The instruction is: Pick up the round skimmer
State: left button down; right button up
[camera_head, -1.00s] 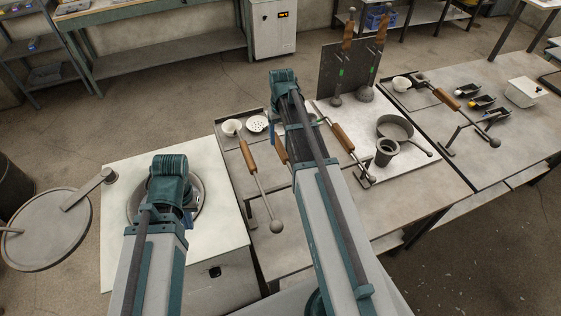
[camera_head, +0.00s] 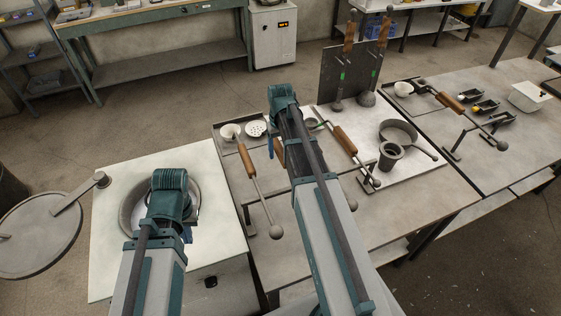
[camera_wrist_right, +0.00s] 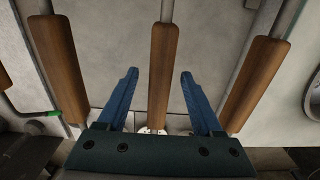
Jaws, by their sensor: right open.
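The round skimmer is a white perforated disc (camera_head: 256,129) at the back left of the middle table. Its wooden handle shows only in part in the head view, behind my right arm. In the right wrist view, a wooden handle (camera_wrist_right: 162,45) lies between the two blue fingers, with a bit of the white disc (camera_wrist_right: 150,130) in line with it near the palm. My right gripper (camera_wrist_right: 158,76) is open, with a gap on both sides of that handle. My left gripper (camera_head: 186,234) is over the round furnace opening (camera_head: 130,208); its jaws are mostly hidden by the wrist.
Other wooden handles flank the middle one, left (camera_wrist_right: 60,70) and right (camera_wrist_right: 257,80). A ladle with a white cup (camera_head: 229,131) lies left of the skimmer. A dark crucible (camera_head: 390,155) and a ring (camera_head: 398,131) stand to the right. An upright panel (camera_head: 345,75) stands behind.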

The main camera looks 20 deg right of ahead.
grip_shut()
dwell(1.3)
